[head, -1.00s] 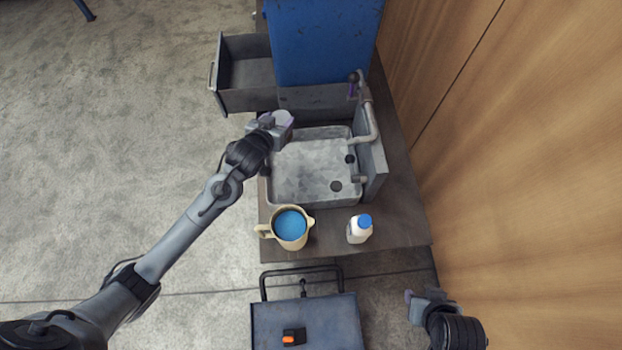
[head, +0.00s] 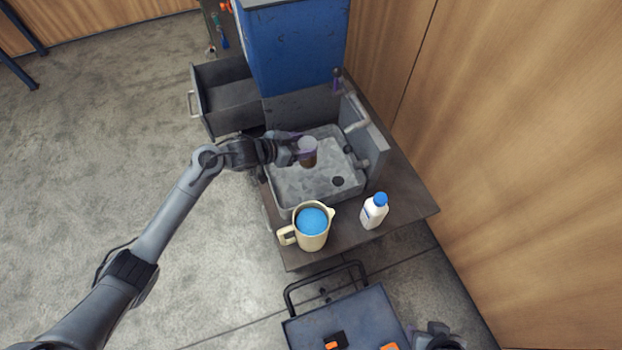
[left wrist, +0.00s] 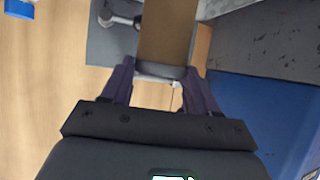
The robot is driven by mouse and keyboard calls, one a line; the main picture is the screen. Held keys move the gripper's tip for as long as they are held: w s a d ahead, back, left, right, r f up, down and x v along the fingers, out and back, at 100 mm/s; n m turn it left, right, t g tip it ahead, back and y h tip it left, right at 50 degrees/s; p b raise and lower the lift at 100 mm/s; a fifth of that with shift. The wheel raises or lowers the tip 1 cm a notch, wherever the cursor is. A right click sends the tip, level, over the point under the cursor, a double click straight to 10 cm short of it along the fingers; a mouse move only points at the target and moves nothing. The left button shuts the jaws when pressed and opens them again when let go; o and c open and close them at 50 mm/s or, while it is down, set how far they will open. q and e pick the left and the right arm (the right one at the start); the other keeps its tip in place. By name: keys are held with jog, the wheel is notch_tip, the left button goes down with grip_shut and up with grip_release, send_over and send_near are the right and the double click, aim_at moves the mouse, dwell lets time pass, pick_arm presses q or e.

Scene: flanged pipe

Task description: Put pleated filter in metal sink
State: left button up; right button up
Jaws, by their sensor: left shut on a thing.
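The pleated filter (head: 308,154), a brown cylinder with a light grey end cap, is held by my left gripper (head: 300,150) above the metal sink (head: 293,190). In the left wrist view the filter (left wrist: 165,35) shows between the two purple-grey fingers (left wrist: 160,85), which are shut on it near its grey end. The sink is a grey basin with dark drain holes and a faucet (head: 352,112) at its right. The filter hides part of the basin floor. My right gripper (head: 435,338) is only partly in view at the bottom edge, and its fingers are unclear.
A beige pitcher (head: 311,240) with a blue top surface and a white bottle (head: 373,213) with a blue cap stand in front of the sink. An open drawer (head: 200,98) is at the left. A blue cabinet (head: 295,45) stands behind. A dark cart (head: 350,312) is at the bottom.

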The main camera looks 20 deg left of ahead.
aim_at(300, 162)
pick_arm(q)
notch_tip(300, 162, down, 2)
jog(key=shift+m+b, duration=0.3)
jog(key=shift+b, duration=0.15)
notch_tip(300, 162, down, 6)
jog(key=shift+s+b, duration=0.1)
jog(key=shift+b, duration=0.9)
notch_tip(300, 162, down, 3)
jog(key=shift+r+b, duration=0.15)
jog(key=shift+b, duration=0.4)
jog(key=shift+f, duration=0.45)
pick_arm(e)
jog(key=f, duration=0.5)
jog(key=shift+s, duration=0.25)
pick_arm(q)
jog(key=shift+f, duration=0.1)
pick_arm(e)
jog(key=shift+w, duration=0.1)
pick_arm(q)
jog(key=o, duration=1.4)
jog(key=shift+o, duration=0.2)
